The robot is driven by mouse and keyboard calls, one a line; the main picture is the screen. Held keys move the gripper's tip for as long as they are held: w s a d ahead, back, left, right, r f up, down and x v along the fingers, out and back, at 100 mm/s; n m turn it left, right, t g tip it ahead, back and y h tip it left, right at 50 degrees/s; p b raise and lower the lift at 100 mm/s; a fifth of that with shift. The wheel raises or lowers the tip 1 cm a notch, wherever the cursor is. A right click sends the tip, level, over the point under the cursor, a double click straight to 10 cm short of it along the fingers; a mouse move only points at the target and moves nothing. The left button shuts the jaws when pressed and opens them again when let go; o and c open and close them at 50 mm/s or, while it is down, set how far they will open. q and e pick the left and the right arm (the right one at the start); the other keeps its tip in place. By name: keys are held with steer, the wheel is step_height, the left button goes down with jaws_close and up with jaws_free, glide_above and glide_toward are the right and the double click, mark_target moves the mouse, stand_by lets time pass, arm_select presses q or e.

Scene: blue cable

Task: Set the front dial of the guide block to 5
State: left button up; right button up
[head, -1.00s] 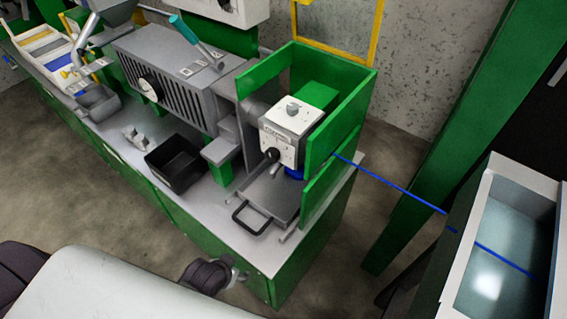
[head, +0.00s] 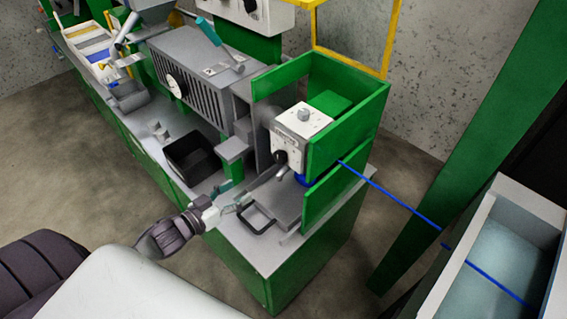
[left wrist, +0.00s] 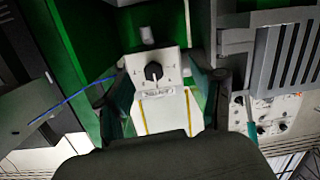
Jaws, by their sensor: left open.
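The guide block (head: 301,131) is a pale box with a grey knob on top, standing inside the green housing. Its black front dial (head: 280,159) faces my left arm. In the left wrist view the block (left wrist: 171,62) is ahead, and the dial (left wrist: 153,72) lies near the middle, with small marks around it. The dial's number is too small to read. My left gripper (head: 236,196) is open and empty, in front of the block and apart from the dial. In the left wrist view its fingers (left wrist: 163,88) stand apart on either side below the dial. My right gripper is not in view.
Green panels (head: 334,129) flank the block. A black bin (head: 190,157) stands to the left. The blue cable (head: 392,200) runs right to a water trough (head: 508,262).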

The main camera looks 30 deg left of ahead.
mark_target(278, 158)
arm_select(q)
steer(key=w+d+r, duration=0.1)
steer(key=w+d, duration=0.1)
steer(key=w, duration=0.2)
steer(key=w+d+r+h, duration=0.1)
steer(key=w+d, duration=0.1)
steer(key=w, duration=0.2)
steer(key=w+d+r+m+t+h+p, duration=0.1)
steer(key=w+d, duration=0.1)
steer(key=w, duration=0.2)
steer(key=shift+w+r, duration=0.3)
steer(key=shift+r, duration=0.1)
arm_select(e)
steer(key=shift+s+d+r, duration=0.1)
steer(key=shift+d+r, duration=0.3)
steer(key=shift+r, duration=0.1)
arm_select(q)
steer(key=c, duration=1.1)
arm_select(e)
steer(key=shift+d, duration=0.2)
